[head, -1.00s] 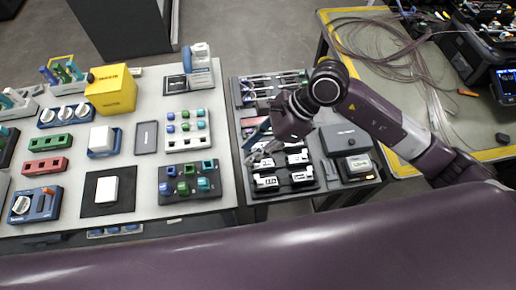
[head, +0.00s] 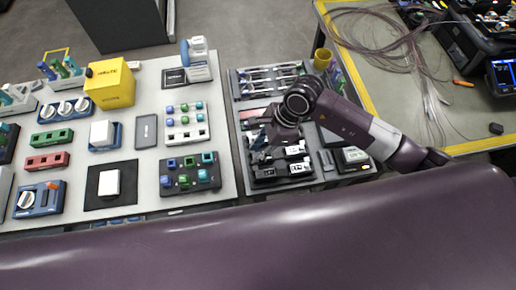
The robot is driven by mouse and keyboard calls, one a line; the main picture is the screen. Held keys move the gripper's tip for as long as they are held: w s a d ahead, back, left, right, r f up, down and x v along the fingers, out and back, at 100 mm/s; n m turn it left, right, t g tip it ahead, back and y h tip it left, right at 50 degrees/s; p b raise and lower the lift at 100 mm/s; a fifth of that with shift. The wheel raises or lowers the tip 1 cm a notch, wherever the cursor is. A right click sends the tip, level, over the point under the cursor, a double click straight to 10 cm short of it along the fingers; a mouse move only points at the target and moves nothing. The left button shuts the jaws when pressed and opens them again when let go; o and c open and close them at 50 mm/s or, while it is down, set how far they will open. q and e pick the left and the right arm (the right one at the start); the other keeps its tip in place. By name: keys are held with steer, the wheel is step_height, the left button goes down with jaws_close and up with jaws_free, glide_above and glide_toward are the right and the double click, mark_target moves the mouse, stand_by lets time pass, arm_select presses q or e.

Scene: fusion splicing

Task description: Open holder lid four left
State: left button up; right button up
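A black tray (head: 283,180) on the dark right-hand table carries several small fiber holders with white labels. One holder (head: 293,150) is at its upper right, another (head: 300,168) at its lower right, and one (head: 267,173) at its lower left. My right gripper (head: 260,150) points down over the upper-left part of the tray and hides most of the holder there. I cannot tell whether it touches that holder, whether its fingers are open, or how the lid stands. My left gripper is not in view.
A dark box (head: 353,155) stands right of the holder tray. The white table (head: 230,170) at left holds several blocks and trays.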

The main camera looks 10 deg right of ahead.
jaws_close()
steer(key=shift+w, duration=0.1)
steer(key=shift+w+g+b, duration=0.25)
steer(key=shift+g+b, duration=0.35)
steer(key=shift+b, duration=0.4)
steer(key=g+b, duration=0.2)
steer(key=b, duration=0.2)
steer(key=w+m+g+b, duration=0.1)
steer(key=g+b, duration=0.1)
steer(key=b, duration=0.2)
steer(key=shift+w+f, duration=0.15)
steer(key=shift+w, duration=0.1)
steer(key=shift+r+g+b, duration=0.2)
steer(key=shift+g+b, duration=0.5)
steer(key=shift+b, duration=0.25)
